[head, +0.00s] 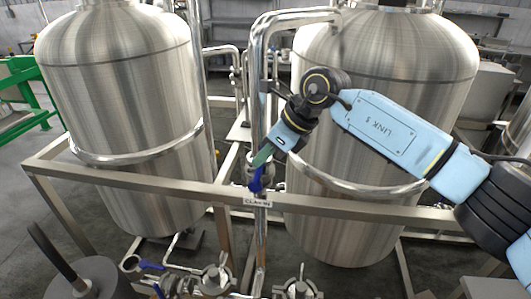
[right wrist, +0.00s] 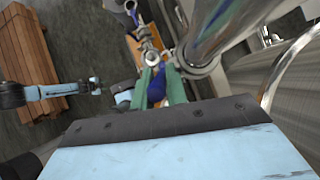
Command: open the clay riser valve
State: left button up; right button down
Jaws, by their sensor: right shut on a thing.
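The clay riser valve has a blue lever handle (head: 256,180) on the vertical steel riser pipe between the two tanks, just above a small white label (head: 257,202) on the frame rail. My right gripper (head: 262,158) reaches it from the upper right, with its green fingers shut on the handle. In the right wrist view, the blue handle (right wrist: 156,84) lies between the green fingers (right wrist: 161,78), beside the shiny pipe. The fingers hide part of the handle, and its exact angle to the pipe is hard to judge. Light blue arm parts show at the left of the wrist view; no left fingers are clear.
A large steel tank stands on the left (head: 120,110) and another on the right (head: 400,100). A steel frame rail (head: 130,182) crosses in front. Other valves and pipes, one with a blue handle (head: 152,265), sit low in front. Wooden beams (right wrist: 35,60) show in the wrist view.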

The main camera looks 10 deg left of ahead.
jog(key=c, duration=1.4)
grip_release()
jog(key=shift+a, duration=0.1)
jog(key=b+v, duration=0.3)
jog(key=v, duration=1)
jog(key=shift+r, duration=0.2)
